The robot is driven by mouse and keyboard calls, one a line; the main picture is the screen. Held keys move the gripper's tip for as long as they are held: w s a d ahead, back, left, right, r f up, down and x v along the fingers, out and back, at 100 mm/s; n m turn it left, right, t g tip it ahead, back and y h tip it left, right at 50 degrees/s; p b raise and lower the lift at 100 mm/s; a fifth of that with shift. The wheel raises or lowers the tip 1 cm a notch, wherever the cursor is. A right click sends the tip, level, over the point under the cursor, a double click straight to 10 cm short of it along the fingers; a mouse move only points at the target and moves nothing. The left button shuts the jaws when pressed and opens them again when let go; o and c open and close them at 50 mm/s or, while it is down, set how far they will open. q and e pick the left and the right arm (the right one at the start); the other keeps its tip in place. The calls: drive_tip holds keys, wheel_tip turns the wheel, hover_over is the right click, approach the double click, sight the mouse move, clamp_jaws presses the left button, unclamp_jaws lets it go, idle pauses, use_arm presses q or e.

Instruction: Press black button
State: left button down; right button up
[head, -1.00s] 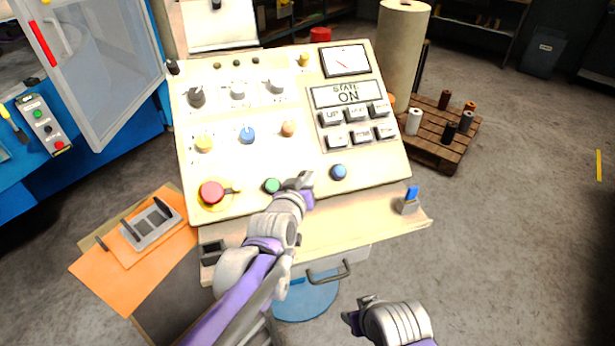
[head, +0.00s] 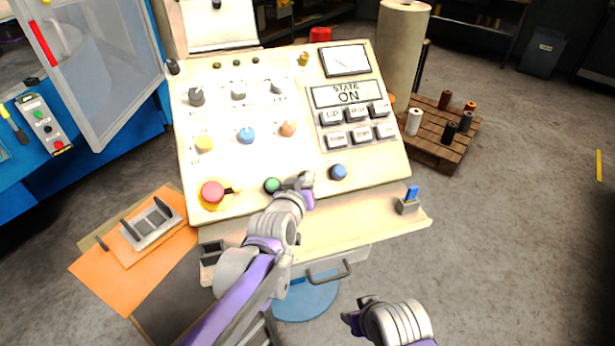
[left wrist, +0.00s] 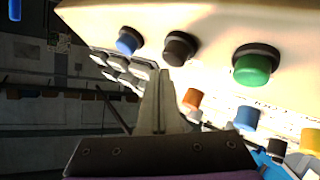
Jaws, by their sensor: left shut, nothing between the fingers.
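The black button (left wrist: 180,48) shows in the left wrist view as a dark round cap on the sloped console, between the blue button (left wrist: 129,41) and the green button (left wrist: 252,66). In the head view, the blue button (head: 338,172) and green button (head: 272,186) show on the console's lower row; the black one is hidden behind my left gripper (head: 305,183). That gripper is shut and empty. In the left wrist view its fingertips (left wrist: 160,75) are close to the black button; contact cannot be told. My right gripper (head: 358,310) is low, off the console's front.
A red button (head: 212,192) on a yellow base sits at the lower left of the console (head: 240,165). Several knobs and keys lie above, with a display (head: 347,95) reading ON. A small control box (head: 44,124) stands far left. Open floor lies right.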

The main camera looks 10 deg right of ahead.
use_arm(q)
drive_tip(key=shift+w+f, duration=0.2)
drive_tip(key=shift+f, duration=0.1)
drive_tip(key=shift+w+f+b, duration=0.25)
drive_tip(key=shift+f+b, duration=0.15)
idle(0.8)
drive_tip(key=shift+r, duration=0.1)
drive_tip(key=shift+s+r+p, duration=0.5)
drive_tip(key=shift+r, duration=0.15)
drive_tip(key=s+r+p, duration=0.1)
drive_tip(key=s+r, duration=0.1)
drive_tip(key=r+p, duration=0.1)
drive_tip(key=r, duration=0.1)
drive_tip(key=shift+s+d+p, duration=0.1)
drive_tip(key=shift+s+p, duration=0.25)
drive_tip(key=shift+s, duration=0.05)
idle(0.8)
